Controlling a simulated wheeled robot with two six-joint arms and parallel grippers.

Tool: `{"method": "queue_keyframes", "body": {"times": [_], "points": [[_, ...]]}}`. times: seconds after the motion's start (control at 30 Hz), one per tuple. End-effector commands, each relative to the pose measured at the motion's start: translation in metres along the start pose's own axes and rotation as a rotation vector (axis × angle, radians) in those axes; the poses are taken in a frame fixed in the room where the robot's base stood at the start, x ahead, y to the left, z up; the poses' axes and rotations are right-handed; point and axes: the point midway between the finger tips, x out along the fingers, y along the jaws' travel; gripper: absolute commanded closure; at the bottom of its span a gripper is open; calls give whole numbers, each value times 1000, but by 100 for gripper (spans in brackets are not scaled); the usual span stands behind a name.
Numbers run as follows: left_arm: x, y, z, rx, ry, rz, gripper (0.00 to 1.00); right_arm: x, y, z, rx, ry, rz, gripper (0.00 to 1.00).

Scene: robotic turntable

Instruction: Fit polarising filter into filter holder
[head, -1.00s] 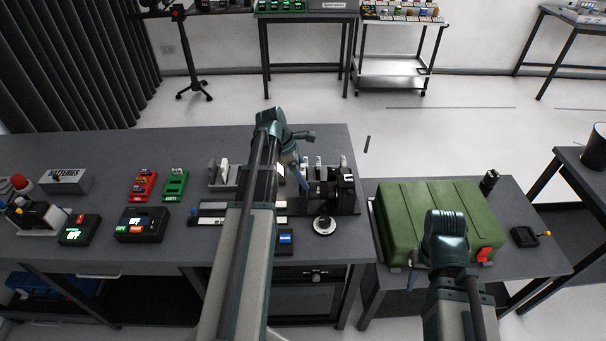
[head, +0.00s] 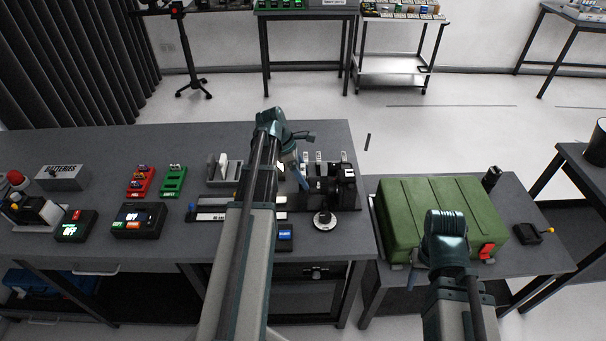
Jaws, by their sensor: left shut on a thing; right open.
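My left gripper (head: 304,184) is at the left side of a dark optical rig (head: 326,199) with several upright mounts, near the right end of the main bench. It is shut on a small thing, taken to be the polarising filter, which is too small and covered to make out. The filter holder seems to be one of the upright mounts; I cannot tell which, nor whether the filter touches it. My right gripper (head: 413,278) is low in front of the green case, mostly hidden behind its own arm, and open.
A green case (head: 433,205) fills much of the right-hand table. A round white-and-black dial (head: 324,221) stands in front of the rig. Red (head: 140,183) and green (head: 173,182) battery racks, a grey batteries box (head: 63,178) and dark display boxes (head: 139,221) stand at left.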

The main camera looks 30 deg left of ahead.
Motion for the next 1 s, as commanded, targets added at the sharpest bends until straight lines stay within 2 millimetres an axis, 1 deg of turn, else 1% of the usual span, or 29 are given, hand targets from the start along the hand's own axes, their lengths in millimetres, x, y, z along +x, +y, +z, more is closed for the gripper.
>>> {"method": "queue_keyframes", "body": {"times": [0.33, 0.37, 0.4, 0.47, 0.5, 0.77, 0.87, 1.0], "points": [[9, 0, -4, 0, 0, 0, 74, 10, -1, -1, 0, 0, 0, 50], [9, 0, -4, 0, 0, 0, 19, 9, -1, 0, 0, 0, 0, 50], [8, 0, -3, 0, 0, 0, 12, 8, -1, 0, 0, 0, 0, 50], [8, 0, -3, 0, 0, 0, 1, 8, -1, 0, 0, 0, 0, 50], [8, 0, -3, 0, 0, 0, 0, 8, -1, 0, 0, 0, 0, 50], [7, 0, -3, 0, 0, 0, 0, 7, -1, 0, 0, 0, 0, 50], [3, 0, -3, 0, 0, 0, 0, 4, 0, 0, 0, 0, 0, 50], [-8, 0, -2, -1, 0, 0, 0, -7, 1, 0, 0, 0, 0, 50]]}}
